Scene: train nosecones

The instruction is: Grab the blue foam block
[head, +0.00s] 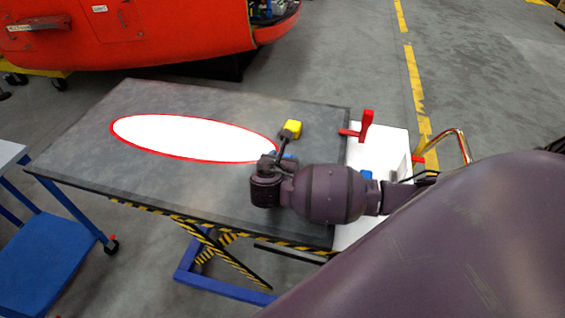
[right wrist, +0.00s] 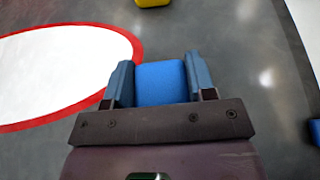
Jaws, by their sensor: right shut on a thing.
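The blue foam block (right wrist: 161,84) sits between the two fingers of my right gripper (right wrist: 161,80) in the right wrist view. The fingers are shut on it from both sides. In the head view my right gripper (head: 280,157) is over the grey table, near the right end of the white oval with a red rim. The block is mostly hidden there by my wrist and arm. I cannot tell whether the block still touches the table. My left gripper is not in view.
The grey lift table (head: 180,190) bears a white oval with a red rim (head: 180,136). A yellow block (head: 291,128) lies beyond my right gripper. A white surface with a red clamp-like part (head: 366,126) adjoins at right. A red nosecone (head: 130,30) stands behind.

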